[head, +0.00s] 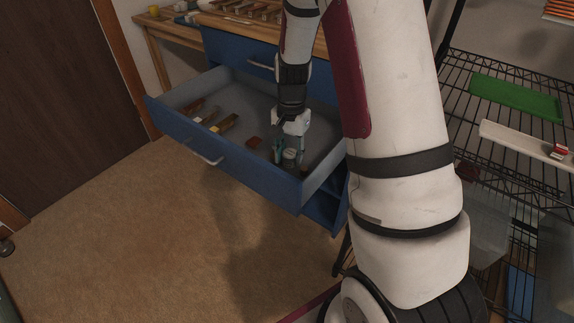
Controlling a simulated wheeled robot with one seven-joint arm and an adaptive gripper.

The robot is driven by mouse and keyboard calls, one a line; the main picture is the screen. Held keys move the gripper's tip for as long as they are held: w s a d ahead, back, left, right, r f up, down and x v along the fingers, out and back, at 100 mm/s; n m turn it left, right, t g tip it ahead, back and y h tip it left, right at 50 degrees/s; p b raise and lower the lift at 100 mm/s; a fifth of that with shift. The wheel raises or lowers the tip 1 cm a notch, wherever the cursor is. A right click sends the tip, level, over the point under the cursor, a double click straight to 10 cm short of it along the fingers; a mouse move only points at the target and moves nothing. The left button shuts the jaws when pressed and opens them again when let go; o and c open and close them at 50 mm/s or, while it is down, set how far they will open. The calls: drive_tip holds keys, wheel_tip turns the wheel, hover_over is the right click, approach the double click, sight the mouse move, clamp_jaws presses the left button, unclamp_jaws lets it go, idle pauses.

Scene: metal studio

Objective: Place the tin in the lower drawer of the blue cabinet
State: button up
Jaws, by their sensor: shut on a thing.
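The blue cabinet (238,50) stands at the back under a wooden top. Its lower drawer (262,172), below a shut one with a pale handle, is pulled far out. My gripper (289,154) points down inside this drawer, near its front right corner. It is shut on a small, pale, round tin (289,156), held low between the fingers. I cannot tell whether the tin touches the drawer floor.
Several brown and yellow items (222,124) lie at the drawer's left, and a small reddish-brown block (254,142) lies just left of my gripper. A wire shelf (490,75) with a green tray (516,96) stands at right. The carpet (140,240) before the drawer is clear.

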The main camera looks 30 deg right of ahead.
sight(289, 166)
drive_tip(key=shift+f+b, duration=0.8)
drive_tip(key=shift+f, duration=1.5)
drive_tip(key=shift+f, duration=0.1)
drive_tip(key=o, duration=0.9)
drive_tip(key=shift+o, duration=0.5)
